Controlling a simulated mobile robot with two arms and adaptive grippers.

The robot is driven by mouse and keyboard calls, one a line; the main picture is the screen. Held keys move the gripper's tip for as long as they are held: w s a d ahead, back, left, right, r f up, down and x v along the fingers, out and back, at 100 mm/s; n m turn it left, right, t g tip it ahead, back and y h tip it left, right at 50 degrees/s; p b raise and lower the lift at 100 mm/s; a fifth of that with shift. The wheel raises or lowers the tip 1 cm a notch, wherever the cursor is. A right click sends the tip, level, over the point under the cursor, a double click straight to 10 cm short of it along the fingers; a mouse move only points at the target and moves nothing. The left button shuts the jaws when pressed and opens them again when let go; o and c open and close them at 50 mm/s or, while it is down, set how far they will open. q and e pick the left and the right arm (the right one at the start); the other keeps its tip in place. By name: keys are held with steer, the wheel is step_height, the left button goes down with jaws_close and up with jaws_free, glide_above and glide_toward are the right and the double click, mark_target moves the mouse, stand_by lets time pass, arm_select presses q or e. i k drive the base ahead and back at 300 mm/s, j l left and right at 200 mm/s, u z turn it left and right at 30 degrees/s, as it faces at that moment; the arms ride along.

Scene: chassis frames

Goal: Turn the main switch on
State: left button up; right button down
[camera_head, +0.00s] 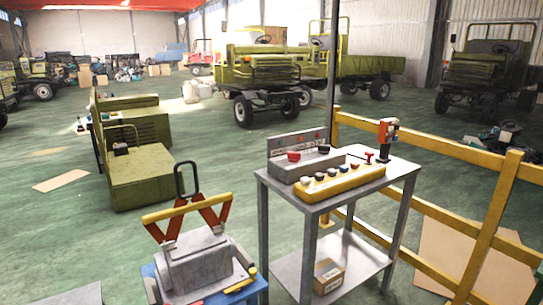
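A grey control box (300,160) stands on the grey metal table (338,205) at the centre right. It carries a red knob (294,156) and a black knob (323,149). A yellow control panel (343,186) with several buttons lies along the table's front. A red handle or knob (369,157) stands up near the panel's right end. I cannot tell which of these is the main switch, or its position. Neither of my grippers is in view.
An orange and dark upright device (388,133) stands at the table's right corner. A yellow rail fence (440,152) runs behind and right. A blue cart (250,288) holds a grey metal block (195,262) at front left. A cardboard box (328,275) lies on the lower shelf. Green floor is open beyond.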

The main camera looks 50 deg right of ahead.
mark_target(293, 157)
steer(key=z, duration=1.7)
steer(key=i+z, duration=0.1)
steer(key=i+j, duration=0.05)
